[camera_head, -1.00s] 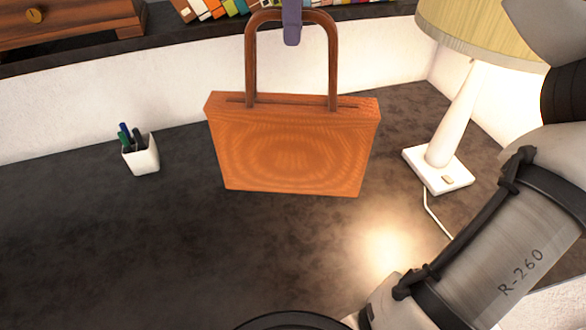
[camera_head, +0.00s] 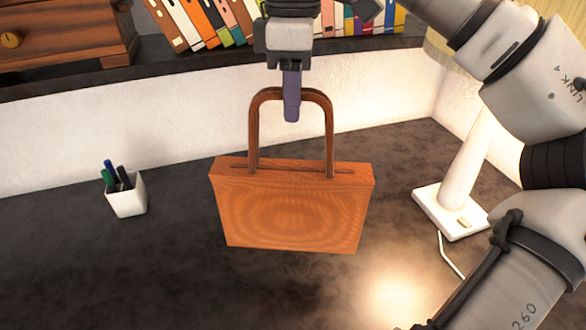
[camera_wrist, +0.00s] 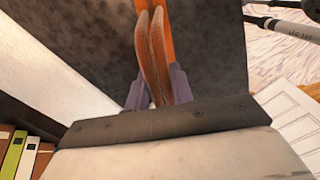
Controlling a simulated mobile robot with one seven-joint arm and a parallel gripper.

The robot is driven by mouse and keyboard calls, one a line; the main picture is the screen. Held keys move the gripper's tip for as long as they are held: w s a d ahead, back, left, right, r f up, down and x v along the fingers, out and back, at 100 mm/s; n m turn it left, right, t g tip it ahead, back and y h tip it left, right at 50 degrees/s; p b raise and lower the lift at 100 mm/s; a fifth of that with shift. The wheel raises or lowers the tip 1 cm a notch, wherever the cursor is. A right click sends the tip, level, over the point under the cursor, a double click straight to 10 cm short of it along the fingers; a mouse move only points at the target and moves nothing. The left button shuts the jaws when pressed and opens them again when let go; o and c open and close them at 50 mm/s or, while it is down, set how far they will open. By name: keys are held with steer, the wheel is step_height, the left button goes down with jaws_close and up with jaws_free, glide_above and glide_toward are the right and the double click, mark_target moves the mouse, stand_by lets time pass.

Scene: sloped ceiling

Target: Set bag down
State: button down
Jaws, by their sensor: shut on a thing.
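An orange-brown bag (camera_head: 290,210) with a brown arched handle hangs upright in the head view, over the dark desk top (camera_head: 130,275). My gripper (camera_head: 291,108) is above it, its purple fingers shut on the top of the handle. In the wrist view, the handle (camera_wrist: 152,50) runs between the two purple fingers (camera_wrist: 159,88). I cannot tell whether the bag's bottom touches the desk.
A white pen cup (camera_head: 125,195) stands to the left. A lamp with a white base (camera_head: 450,211) stands to the right. Books (camera_head: 215,22) and a wooden drawer box (camera_head: 60,35) sit on the shelf behind. The desk's left front is clear.

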mark_target(293, 169)
step_height(293, 169, down, 10)
steer(key=shift+f+b, duration=0.25)
steer(key=shift+b, duration=0.05)
stand_by(0.4)
steer(key=c, duration=1.2)
jaws_free()
steer(key=shift+f, duration=0.15)
step_height(293, 169, up, 12)
steer(key=shift+r+p, duration=0.15)
steer(key=shift+p, duration=0.4)
